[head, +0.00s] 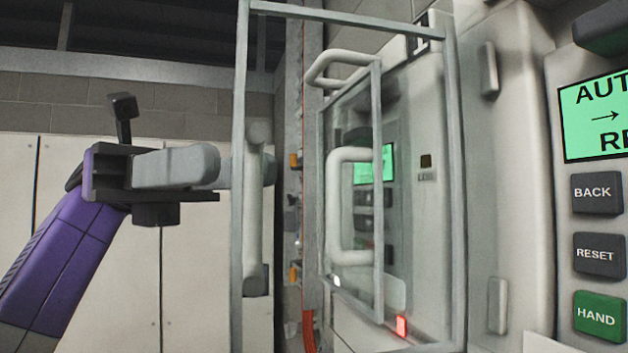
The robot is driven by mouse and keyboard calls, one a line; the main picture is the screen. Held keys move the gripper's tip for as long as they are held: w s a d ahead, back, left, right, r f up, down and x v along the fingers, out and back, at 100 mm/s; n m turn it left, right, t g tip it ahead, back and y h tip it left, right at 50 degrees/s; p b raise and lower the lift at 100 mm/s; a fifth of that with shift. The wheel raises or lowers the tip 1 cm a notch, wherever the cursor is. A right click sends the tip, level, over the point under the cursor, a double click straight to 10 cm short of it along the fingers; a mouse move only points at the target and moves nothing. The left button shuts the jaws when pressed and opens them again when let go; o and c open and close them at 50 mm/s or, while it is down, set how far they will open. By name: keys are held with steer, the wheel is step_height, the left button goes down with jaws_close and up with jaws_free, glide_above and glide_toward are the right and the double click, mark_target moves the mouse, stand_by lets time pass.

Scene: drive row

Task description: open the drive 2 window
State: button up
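The near drive's window (458,180) is a large grey frame with a clear pane. It stands swung out to the left of the near drive's control panel (560,200), which is uncovered. No number shows on this drive. The window's pale vertical handle (254,215) is near the frame's left edge. My gripper (235,168) comes from the left with its grey fingers level at the handle's upper half. One finger shows left of the frame and part of a finger shows right of the handle. Frame and handle overlap the fingertips, so their grip is unclear.
Behind the pane, the drive marked 1 (421,35) has its own framed window (378,200) with a pale handle and a green display. A red light (401,326) glows low down. Pale cabinets (100,270) and a block wall stand behind my arm at left.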

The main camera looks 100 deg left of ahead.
steer(key=shift+f+v, duration=0.2)
steer(key=shift+v, duration=2.65)
steer(key=shift+s, duration=0.2)
steer(key=shift+w, duration=0.1)
